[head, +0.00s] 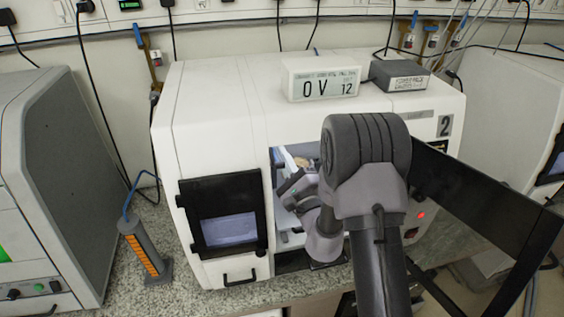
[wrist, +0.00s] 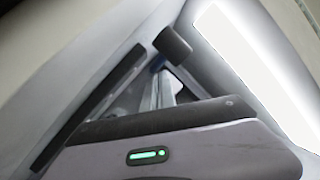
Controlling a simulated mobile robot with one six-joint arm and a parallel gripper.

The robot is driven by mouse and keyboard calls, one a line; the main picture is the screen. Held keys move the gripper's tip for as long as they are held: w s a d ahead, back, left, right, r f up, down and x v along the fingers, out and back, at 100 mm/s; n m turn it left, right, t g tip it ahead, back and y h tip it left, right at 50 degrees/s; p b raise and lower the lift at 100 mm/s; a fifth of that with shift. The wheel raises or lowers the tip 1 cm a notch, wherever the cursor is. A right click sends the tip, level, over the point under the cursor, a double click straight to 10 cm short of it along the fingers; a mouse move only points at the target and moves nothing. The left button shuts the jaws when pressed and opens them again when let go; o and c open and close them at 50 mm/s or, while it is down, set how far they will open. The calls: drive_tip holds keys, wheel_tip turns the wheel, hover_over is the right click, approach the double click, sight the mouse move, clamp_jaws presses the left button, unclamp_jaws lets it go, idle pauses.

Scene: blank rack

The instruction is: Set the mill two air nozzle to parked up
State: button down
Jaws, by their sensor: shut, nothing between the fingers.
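Mill two (head: 230,90) is the white machine marked 2, with its front opening uncovered. My arm reaches into its lit chamber (head: 280,158). My gripper (head: 290,183) is inside the opening, shut and empty, and partly hidden by my arm. In the wrist view my gripper's grey housing, with a green light, fills the bottom.
The mill's black-framed screen (head: 228,229) is left of the opening, and a dark door panel (head: 480,200) stands out to the right. An orange-marked column (head: 146,252) stands on the speckled bench. Other machines flank the mill. A bright panel (wrist: 255,65) lines the chamber.

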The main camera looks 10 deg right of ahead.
drive_tip(key=b, duration=0.2)
drive_tip(key=r+t+y+b, duration=0.1)
drive_tip(key=b, duration=0.2)
drive_tip(key=r+t+b, duration=0.1)
drive_tip(key=b, duration=0.1)
drive_tip(key=shift+w+r+n, duration=0.25)
drive_tip(key=shift+n, duration=0.15)
